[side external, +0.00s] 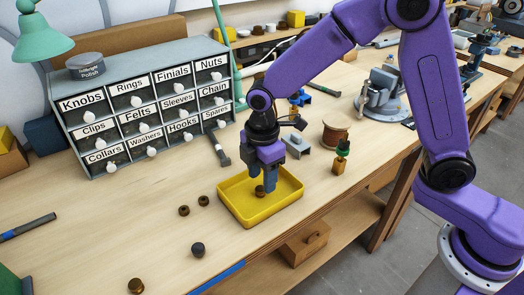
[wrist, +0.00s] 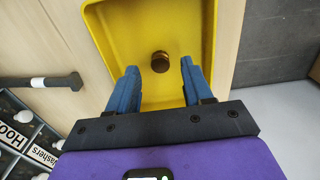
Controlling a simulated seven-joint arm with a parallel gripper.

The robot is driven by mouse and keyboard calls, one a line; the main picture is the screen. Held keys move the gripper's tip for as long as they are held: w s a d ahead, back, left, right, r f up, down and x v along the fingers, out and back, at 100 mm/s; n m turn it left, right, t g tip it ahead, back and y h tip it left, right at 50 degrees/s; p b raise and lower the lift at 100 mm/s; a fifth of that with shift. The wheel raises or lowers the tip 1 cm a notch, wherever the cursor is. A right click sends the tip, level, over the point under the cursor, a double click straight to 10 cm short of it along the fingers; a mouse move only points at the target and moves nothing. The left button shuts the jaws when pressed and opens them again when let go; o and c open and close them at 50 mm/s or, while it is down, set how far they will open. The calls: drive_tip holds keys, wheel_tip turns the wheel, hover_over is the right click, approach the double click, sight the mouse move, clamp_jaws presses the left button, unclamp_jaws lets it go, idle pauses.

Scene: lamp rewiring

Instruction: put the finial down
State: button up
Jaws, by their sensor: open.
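A small dark brown-bronze piece, which looks like the finial (side external: 260,190), sits on the floor of the yellow tray (side external: 287,207). In the wrist view the finial (wrist: 160,62) shows whole, with yellow floor around it. My gripper (side external: 262,178) is low over the tray, its blue fingers pointing down. In the wrist view my gripper (wrist: 160,85) is open. Its fingers stand apart to the left and right of the finial's line, with clear gaps and no visible touch. The exact height of the fingertips above the tray floor is hard to tell.
Several small dark knobs (side external: 184,211) lie left of the tray on the bench. A labelled drawer cabinet (side external: 140,105) stands behind. A dark-handled tool (side external: 219,150), a grey bracket (side external: 297,146) and a copper spool (side external: 334,136) are nearby. The bench's front edge runs close to the tray.

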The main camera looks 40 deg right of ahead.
sight(262, 188)
wheel_tip(262, 188, up, 9)
idle(0.3)
drive_tip(key=shift+s, duration=0.1)
drive_tip(key=s+d+f+m, duration=0.1)
drive_tip(key=s+d+m, duration=0.1)
drive_tip(key=s+d, duration=0.6)
drive_tip(key=s+d+m, duration=0.3)
drive_tip(key=s+d, duration=0.6)
drive_tip(key=s, duration=0.7)
drive_tip(key=shift+s+d+f, duration=0.15)
drive_tip(key=shift+s+f, duration=0.1)
drive_tip(key=shift+f, duration=0.15)
